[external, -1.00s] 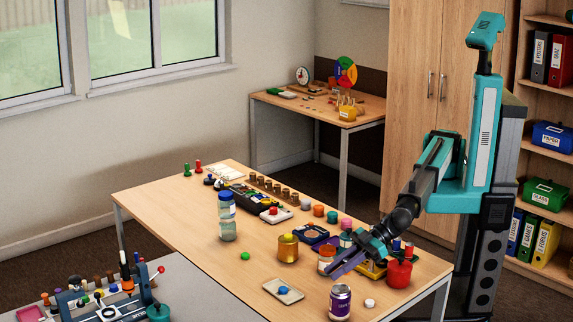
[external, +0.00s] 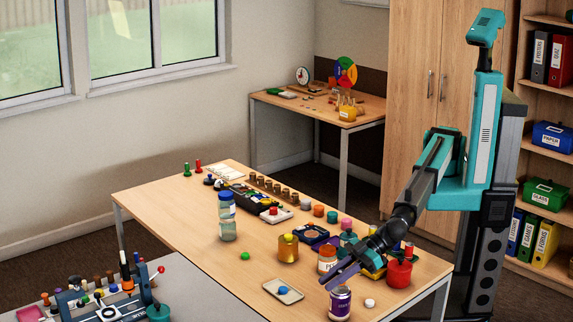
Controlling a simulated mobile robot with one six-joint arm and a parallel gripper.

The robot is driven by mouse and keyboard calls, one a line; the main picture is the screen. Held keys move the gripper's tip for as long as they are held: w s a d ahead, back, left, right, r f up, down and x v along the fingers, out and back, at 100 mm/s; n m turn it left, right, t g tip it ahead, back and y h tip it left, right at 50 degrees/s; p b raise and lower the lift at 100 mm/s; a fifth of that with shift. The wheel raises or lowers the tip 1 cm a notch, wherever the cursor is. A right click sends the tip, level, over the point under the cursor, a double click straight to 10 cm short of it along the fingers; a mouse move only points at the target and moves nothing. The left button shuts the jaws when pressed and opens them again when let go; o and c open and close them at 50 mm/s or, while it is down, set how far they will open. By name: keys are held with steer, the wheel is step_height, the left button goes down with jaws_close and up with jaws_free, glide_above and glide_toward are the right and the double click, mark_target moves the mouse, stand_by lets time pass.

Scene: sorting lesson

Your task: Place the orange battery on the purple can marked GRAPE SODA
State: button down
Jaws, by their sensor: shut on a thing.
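The purple can (external: 340,303) stands upright near the front edge of the table, with a pale label band. Its lettering is too small to read in full. My gripper (external: 328,285) reaches in from the right, with its dark purple-grey fingers just above the can's top and its left rim. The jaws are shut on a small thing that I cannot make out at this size. I do not see the orange battery clearly anywhere. The fingers hide part of the can's top, and I cannot tell whether anything touches it.
A white-lidded orange jar (external: 327,262) stands just behind the fingers. A tray with a blue piece (external: 283,291) lies left of the can, and a white disc (external: 369,303) lies right of it. Bare tabletop lies toward the left front.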

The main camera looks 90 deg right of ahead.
steer(key=shift+f, duration=0.7)
steer(key=shift+f, duration=0.2)
steer(key=c, duration=1.6)
jaws_free()
steer(key=shift+r, duration=0.3)
steer(key=shift+s+d, duration=0.2)
steer(key=shift+s, duration=0.1)
steer(key=b+v, duration=0.2)
steer(key=v, duration=0.9)
steer(key=shift+s, duration=0.1)
